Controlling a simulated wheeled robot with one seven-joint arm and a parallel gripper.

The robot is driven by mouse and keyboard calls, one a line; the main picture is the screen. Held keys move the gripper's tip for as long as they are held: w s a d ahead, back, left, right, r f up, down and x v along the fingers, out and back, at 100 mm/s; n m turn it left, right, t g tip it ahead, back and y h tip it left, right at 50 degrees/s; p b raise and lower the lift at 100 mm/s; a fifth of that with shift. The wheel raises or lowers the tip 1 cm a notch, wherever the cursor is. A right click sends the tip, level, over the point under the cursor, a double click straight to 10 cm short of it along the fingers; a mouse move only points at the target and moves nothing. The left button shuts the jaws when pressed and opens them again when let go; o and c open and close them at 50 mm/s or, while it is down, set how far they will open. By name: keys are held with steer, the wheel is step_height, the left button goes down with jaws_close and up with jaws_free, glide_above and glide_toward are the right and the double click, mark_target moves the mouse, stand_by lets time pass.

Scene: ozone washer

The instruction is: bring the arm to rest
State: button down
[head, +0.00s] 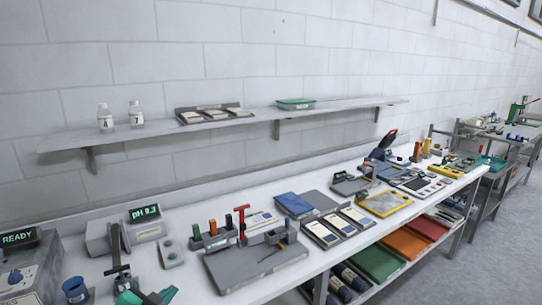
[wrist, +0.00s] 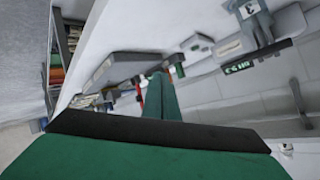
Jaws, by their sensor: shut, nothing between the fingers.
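My gripper (wrist: 158,78) shows in the wrist view as green fingers reaching out from a wide green body with a black edge. The fingers are together, with nothing seen between them. The wrist view is tilted, and the fingers point along the white bench, past the grey pH display (wrist: 240,67). In the head view a green piece (head: 150,298) is cut off by the bottom edge at the left; I cannot tell whether it is part of my gripper.
The white bench (head: 180,285) holds a READY machine (head: 25,270), a pH meter (head: 146,228), a grey tray (head: 255,266), a blue book (head: 294,204) and a yellow tray (head: 384,204). A wall shelf (head: 70,143) carries two bottles. Open floor (head: 470,260) lies at the right.

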steer(key=w+d+f+n+t+h, duration=0.1)
steer(key=d+f+n+t, duration=0.1)
steer(key=d, duration=0.6)
steer(key=w+d+f+n+t, duration=0.1)
steer(key=d+n+t, duration=0.1)
steer(key=d, duration=0.5)
steer(key=s+d+f+n, duration=0.3)
steer(key=s+d+f, duration=0.1)
steer(key=d+f, duration=0.15)
steer(key=s+d+f+n+y, duration=0.1)
steer(key=s+d+f, duration=0.2)
steer(key=s, duration=0.5)
steer(key=s+d+f+n+y, duration=0.1)
steer(key=s+d+f, duration=0.25)
steer(key=s, duration=0.35)
steer(key=s+d+f+n+y, duration=0.15)
steer(key=s+f, duration=0.25)
steer(key=s, duration=0.4)
steer(key=s+a+r+m+h, duration=0.1)
steer(key=s+m, duration=0.3)
steer(key=s, duration=1.3)
steer(key=shift+s+a+r+g+h, duration=0.2)
steer(key=shift+r+g+h, duration=0.25)
steer(key=shift+r, duration=0.4)
steer(key=shift+a, duration=0.1)
